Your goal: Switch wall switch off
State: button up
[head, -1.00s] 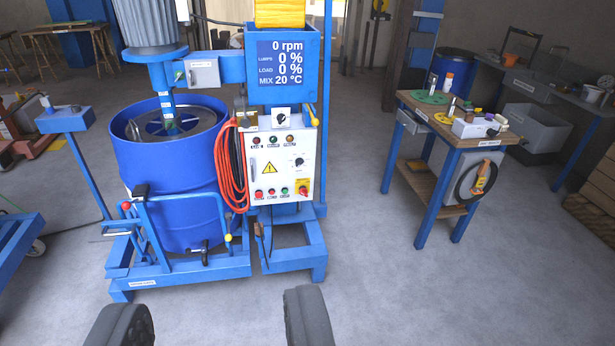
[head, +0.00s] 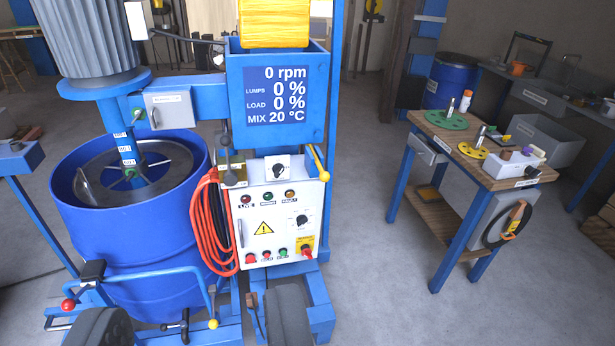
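No switch on a wall can be made out with certainty. A small yellow and dark fitting (head: 372,10) is on a post at the top, too small to identify. The mixer's white control panel (head: 262,222) carries lamps, buttons, a dial and a red rotary switch on a yellow plate (head: 306,248). A white box with a black knob (head: 278,168) sits above the panel. My gripper (head: 194,322) shows as two dark, widely spaced fingers at the bottom edge. It is open, with nothing held between them.
Orange cable (head: 210,225) hangs beside the panel. A workbench (head: 445,140) with small items stands at right. Open floor (head: 385,260) lies between mixer and bench.

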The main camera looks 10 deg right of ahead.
aim_at(533, 172)
jog(key=z, duration=0.1)
jog(key=i, duration=0.3)
jog(key=z, duration=2.25)
jog(key=i, duration=0.95)
jog(key=u, duration=1.55)
jog(key=i, duration=1.3)
jog(key=z, duration=0.1)
